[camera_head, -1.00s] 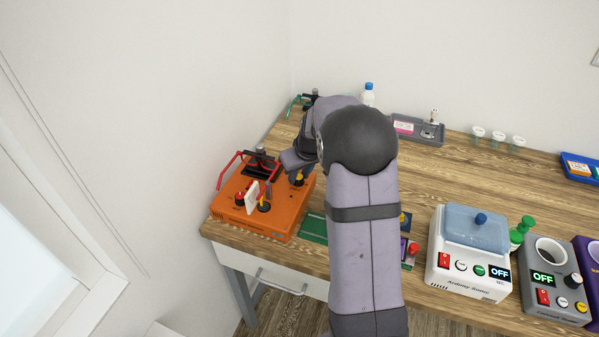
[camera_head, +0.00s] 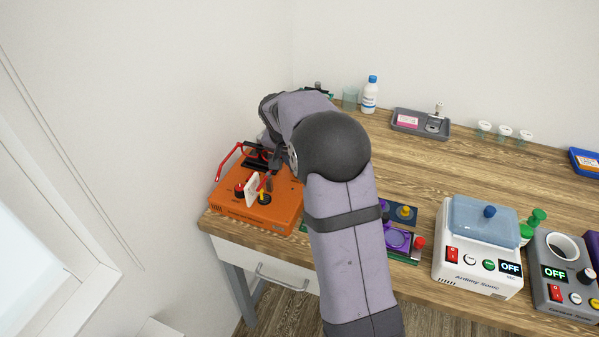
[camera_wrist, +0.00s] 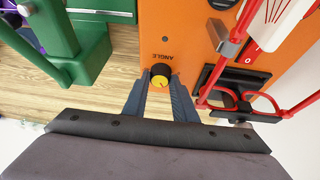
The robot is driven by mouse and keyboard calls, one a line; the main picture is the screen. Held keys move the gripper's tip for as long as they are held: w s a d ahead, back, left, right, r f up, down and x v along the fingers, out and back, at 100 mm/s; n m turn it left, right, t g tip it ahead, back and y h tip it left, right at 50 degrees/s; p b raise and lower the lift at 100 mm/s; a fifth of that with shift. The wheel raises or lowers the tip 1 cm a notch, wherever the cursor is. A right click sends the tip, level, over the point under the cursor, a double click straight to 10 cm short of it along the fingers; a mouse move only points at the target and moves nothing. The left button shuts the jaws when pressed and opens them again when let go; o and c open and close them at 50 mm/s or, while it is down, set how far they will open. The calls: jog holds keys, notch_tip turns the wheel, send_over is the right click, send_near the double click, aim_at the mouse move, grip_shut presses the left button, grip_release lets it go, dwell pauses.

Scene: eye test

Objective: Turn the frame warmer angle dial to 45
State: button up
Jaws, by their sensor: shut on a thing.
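The orange frame warmer (camera_head: 245,215) sits at the left end of the table. In the wrist view its orange panel (camera_wrist: 185,45) carries a black dial with a yellow top (camera_wrist: 160,78), beside the word ANGLE. My gripper (camera_wrist: 160,86) is shut on this dial, with a finger on either side of it. The dial's setting is too small to read. In the head view my arm hides the dial and my fingertips. Another yellow-topped knob (camera_head: 264,198) and a red knob (camera_head: 239,190) show on the warmer's front part.
A green stand (camera_wrist: 70,40) is at upper left in the wrist view. A white device with a blue lid (camera_head: 475,255) and a grey device (camera_head: 565,280) stand right.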

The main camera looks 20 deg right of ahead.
jog(key=m+g, duration=0.1)
jog(key=m, duration=0.2)
jog(key=shift+w+a+m+h+b, duration=0.1)
jog(key=shift+w+m+h+b, duration=0.05)
jog(key=shift+m+h+b, duration=0.2)
jog(key=m+g+p, duration=0.1)
jog(key=m, duration=0.1)
jog(key=m+g+p, duration=0.1)
jog(key=m, duration=0.1)
jog(key=shift+w+r+m, duration=0.15)
jog(key=shift+m, duration=0.2)
jog(key=m+g+p, duration=0.1)
jog(key=m+p, duration=0.3)
jog(key=shift+w+r+m+g+p, duration=0.1)
jog(key=shift+r+m+g+p, duration=0.05)
jog(key=shift+m+g+p, duration=0.2)
jog(key=m+g+y+p, duration=0.1)
jog(key=m+p, duration=0.2)
jog(key=p, duration=0.1)
jog(key=shift+f, duration=0.2)
jog(key=shift+f+m+p, duration=0.1)
jog(key=shift+m+p, duration=0.25)
jog(key=o, duration=1)
jog(key=shift+g, duration=0.25)
